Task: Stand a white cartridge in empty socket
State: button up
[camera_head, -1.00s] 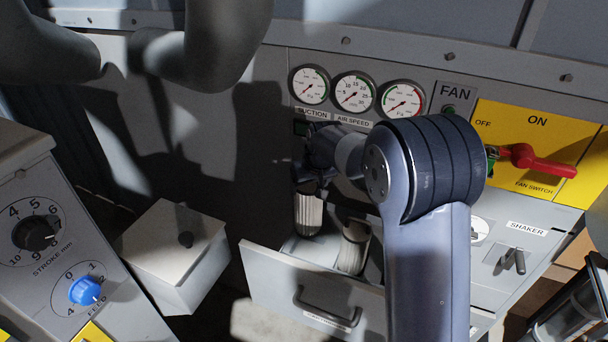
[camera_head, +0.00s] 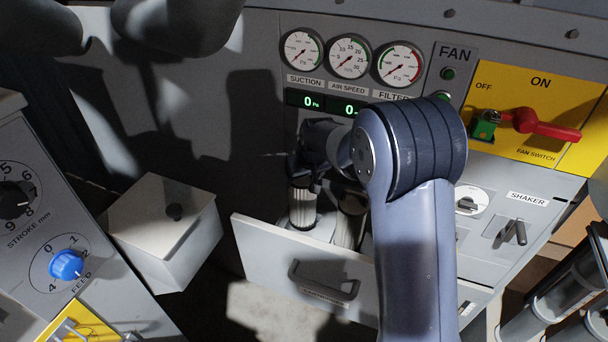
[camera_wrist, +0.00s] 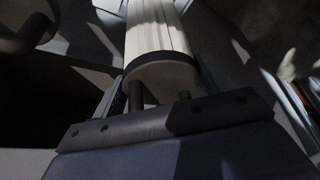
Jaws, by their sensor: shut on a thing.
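My gripper (camera_head: 303,183) is shut on a white pleated cartridge (camera_head: 303,208), which hangs roughly upright below it over the open drawer (camera_head: 290,262). In the wrist view the cartridge (camera_wrist: 157,35) lies between the fingers, with its dark-rimmed end cap towards the palm. The cartridge's lower end is low inside the drawer, near a pale round surface; I cannot tell whether it is in a socket. A second white cartridge (camera_head: 347,229) stands in the drawer to the right, partly behind my arm. The sockets are not clearly visible.
The drawer front with its handle (camera_head: 323,284) stands out from the grey cabinet. A lidded grey box (camera_head: 165,235) is to the left. Gauges (camera_head: 349,57) and lit displays are above. A red fan switch lever (camera_head: 545,126) and shaker panel are at right.

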jog(key=shift+f+b, duration=1.3)
jog(key=shift+f, duration=0.75)
jog(key=shift+s, duration=0.15)
jog(key=o, duration=1.5)
jog(key=shift+o, duration=0.2)
jog(key=b+v, duration=0.2)
jog(key=v, duration=0.9)
jog(key=shift+f, duration=0.1)
